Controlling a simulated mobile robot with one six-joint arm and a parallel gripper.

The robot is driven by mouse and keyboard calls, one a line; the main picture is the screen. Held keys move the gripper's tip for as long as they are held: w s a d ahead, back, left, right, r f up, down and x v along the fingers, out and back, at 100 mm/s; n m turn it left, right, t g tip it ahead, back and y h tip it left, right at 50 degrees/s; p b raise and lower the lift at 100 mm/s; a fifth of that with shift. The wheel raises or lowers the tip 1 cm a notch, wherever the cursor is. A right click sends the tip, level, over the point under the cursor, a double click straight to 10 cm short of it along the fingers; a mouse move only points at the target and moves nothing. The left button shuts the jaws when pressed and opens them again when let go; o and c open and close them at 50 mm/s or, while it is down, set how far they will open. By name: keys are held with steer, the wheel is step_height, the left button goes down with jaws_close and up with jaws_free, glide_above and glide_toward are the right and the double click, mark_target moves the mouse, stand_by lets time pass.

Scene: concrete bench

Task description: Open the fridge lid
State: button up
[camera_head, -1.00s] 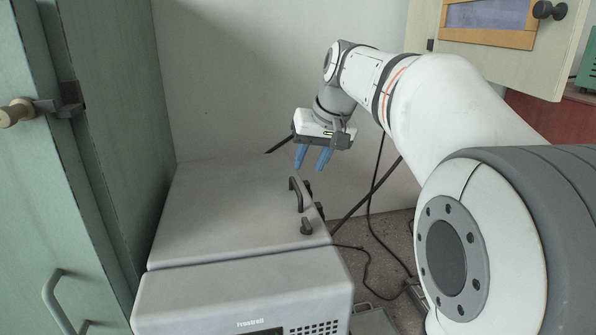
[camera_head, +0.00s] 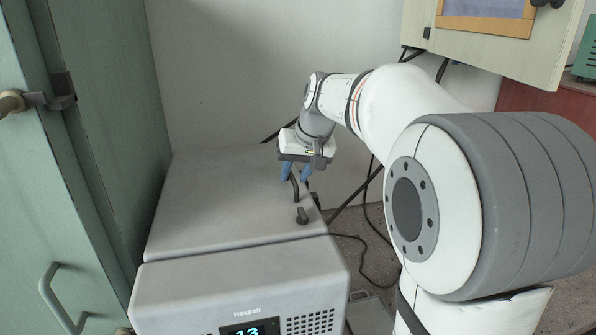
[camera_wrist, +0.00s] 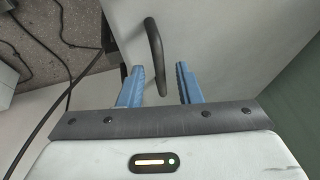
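The fridge is a grey chest with a flat lid (camera_head: 215,205), which lies closed. A dark curved handle (camera_head: 296,187) stands near the lid's right edge. My gripper (camera_head: 297,173) is open above the handle, its blue fingers pointing down. In the wrist view, the handle (camera_wrist: 155,52) runs up between and beyond the two blue fingertips (camera_wrist: 160,84), with a gap on both sides.
A green cabinet (camera_head: 105,120) stands close along the left. A pale cabinet door (camera_head: 480,45) hangs at upper right. Black cables (camera_head: 372,235) run over the floor right of the fridge. The fridge front has a lit display (camera_head: 250,331). The lid top is otherwise clear.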

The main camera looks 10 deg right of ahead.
jaws_close()
steer(key=shift+r, duration=0.1)
stand_by(0.3)
